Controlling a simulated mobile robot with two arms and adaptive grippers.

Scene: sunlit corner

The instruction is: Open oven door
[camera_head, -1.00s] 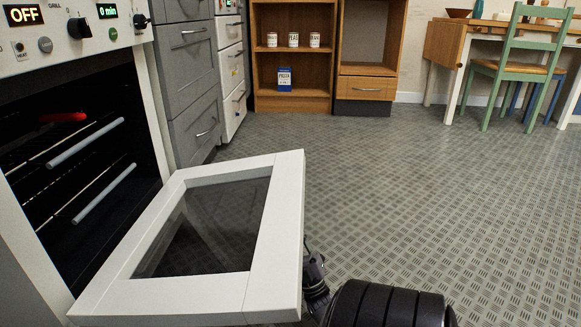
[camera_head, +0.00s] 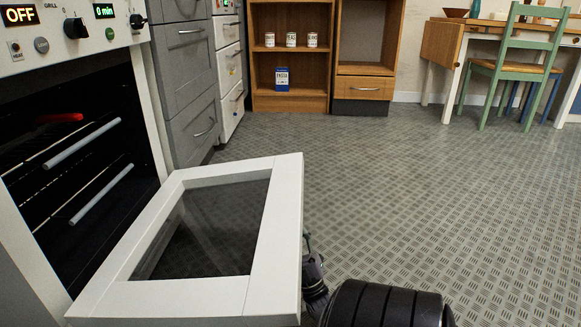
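The oven (camera_head: 75,150) stands at the left, its dark cavity uncovered, with racks and a red item (camera_head: 60,118) inside. Its white-framed glass door (camera_head: 277,225) is swung down and out, tilted over the floor, close to flat. One of my grippers (camera_head: 312,262) is at the outer right edge of the door, partly hidden behind it, with a black arm link beside it at the bottom. Its fingers are mostly hidden, so I cannot tell which arm it is or whether it grips the handle. The door handle is not visible. No other gripper is in view.
Grey drawers (camera_head: 190,85) and white drawers (camera_head: 228,70) stand beside the oven. A wooden shelf unit (camera_head: 290,100) is at the back. A green chair (camera_head: 515,70) and wooden table (camera_head: 443,50) are at the far right. The patterned floor (camera_head: 400,190) between them is clear.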

